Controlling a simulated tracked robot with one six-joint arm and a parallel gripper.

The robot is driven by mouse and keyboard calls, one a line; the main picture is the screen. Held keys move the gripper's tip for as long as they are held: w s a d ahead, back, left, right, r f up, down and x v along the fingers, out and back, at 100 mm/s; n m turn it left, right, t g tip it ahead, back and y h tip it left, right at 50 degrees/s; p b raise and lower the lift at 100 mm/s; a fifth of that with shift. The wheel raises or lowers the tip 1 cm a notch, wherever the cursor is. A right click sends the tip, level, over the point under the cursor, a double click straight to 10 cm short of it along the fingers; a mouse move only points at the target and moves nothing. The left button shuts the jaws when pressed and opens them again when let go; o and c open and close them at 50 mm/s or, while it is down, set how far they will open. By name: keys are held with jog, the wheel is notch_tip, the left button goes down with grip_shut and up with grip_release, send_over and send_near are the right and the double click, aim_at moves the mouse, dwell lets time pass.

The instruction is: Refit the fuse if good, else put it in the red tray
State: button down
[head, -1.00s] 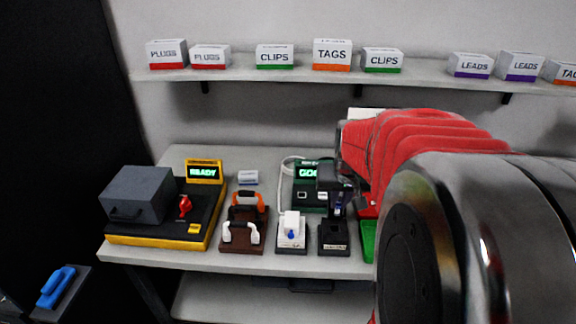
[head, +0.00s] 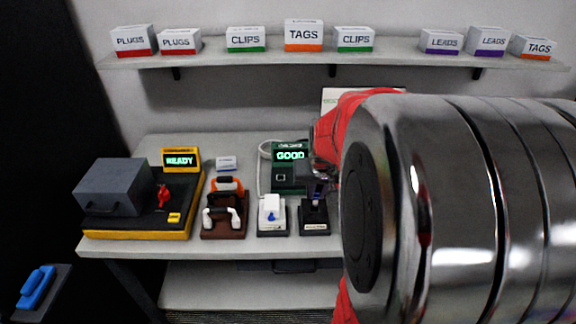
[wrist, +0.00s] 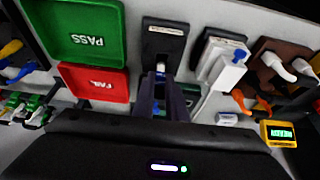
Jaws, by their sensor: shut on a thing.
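My gripper (wrist: 163,106) is shut on a small pale and blue piece, the fuse (wrist: 160,69), mostly hidden between its dark fingers. In the head view my gripper (head: 318,190) is over the black stand (head: 314,222), which also shows in the wrist view (wrist: 164,42) just beyond the fingertips. I cannot tell whether the fuse touches it. The dark green tester (head: 286,174) reads GOOD on its screen. The red tray (wrist: 93,86), marked FAIL, lies left of my fingers in the wrist view. In the head view my arm hides it.
A green tray (wrist: 83,31) marked PASS adjoins the red one. A white socket block (head: 272,208) stands beside the black stand. A brown rack (head: 224,222) and a yellow-black unit reading READY (head: 181,160) stand further left. A shelf (head: 330,60) with labelled boxes runs above.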

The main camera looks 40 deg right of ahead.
aim_at(316, 198)
jog(key=shift+f, duration=0.85)
jog(key=shift+f, duration=0.8)
dwell(2.6)
jog(key=c, duration=1.7)
grip_release()
jog(key=shift+o, duration=0.3)
jog(key=o, duration=0.5)
jog(key=shift+w, duration=0.1)
jog(key=shift+r, duration=4)
